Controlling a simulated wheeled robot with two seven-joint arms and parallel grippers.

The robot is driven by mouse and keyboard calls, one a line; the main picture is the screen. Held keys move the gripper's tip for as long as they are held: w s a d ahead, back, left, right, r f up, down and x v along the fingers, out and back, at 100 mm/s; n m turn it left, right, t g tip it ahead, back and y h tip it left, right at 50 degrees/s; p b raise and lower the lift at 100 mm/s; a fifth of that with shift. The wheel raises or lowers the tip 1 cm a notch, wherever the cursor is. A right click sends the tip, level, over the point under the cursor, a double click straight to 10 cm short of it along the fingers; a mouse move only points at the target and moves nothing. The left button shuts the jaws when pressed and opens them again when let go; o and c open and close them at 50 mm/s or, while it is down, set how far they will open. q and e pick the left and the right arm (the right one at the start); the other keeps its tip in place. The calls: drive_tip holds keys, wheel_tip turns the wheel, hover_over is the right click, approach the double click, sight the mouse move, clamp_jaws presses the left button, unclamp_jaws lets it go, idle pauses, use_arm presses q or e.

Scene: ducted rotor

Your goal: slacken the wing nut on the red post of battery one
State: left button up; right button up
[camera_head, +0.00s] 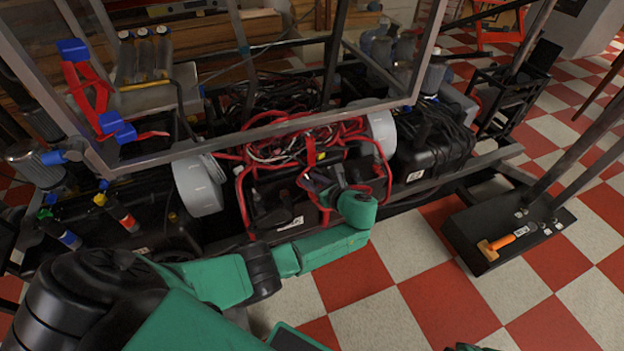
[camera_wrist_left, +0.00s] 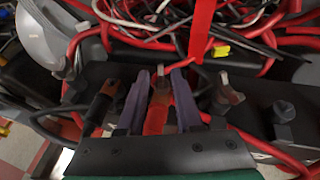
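My left gripper (camera_head: 322,183) reaches over the black battery box (camera_head: 268,217) in the middle of the frame. In the left wrist view, the two grey-purple fingers (camera_wrist_left: 161,98) stand apart, one on each side of a red post or terminal piece (camera_wrist_left: 157,115). A small grey wing nut (camera_wrist_left: 160,84) shows between the fingertips, with gaps on both sides; I cannot tell whether either finger touches it. A second grey wing nut (camera_wrist_left: 226,94) sits to the right, outside the fingers. I cannot read which battery this is.
Red and black cables (camera_head: 300,140) loop closely behind the gripper. A metal frame bar (camera_head: 270,132) crosses above, and a pale grey cylinder (camera_head: 199,186) stands to the left. Checkered floor in front is clear.

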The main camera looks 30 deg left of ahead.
use_arm(q)
drive_tip(key=shift+r, duration=0.1)
drive_tip(key=shift+d+r, duration=0.15)
drive_tip(key=shift+d, duration=0.15)
drive_tip(key=p+v, duration=0.3)
drive_tip(key=v, duration=1)
drive_tip(key=shift+s+d+p, duration=0.25)
drive_tip(key=shift+d+p, duration=0.05)
drive_tip(key=shift+d, duration=0.05)
use_arm(e)
wheel_tip(320, 180, down, 9)
drive_tip(key=s+d, duration=0.1)
drive_tip(key=shift+s+d, duration=0.25)
drive_tip(key=shift+s, duration=0.05)
drive_tip(key=shift+r, duration=0.1)
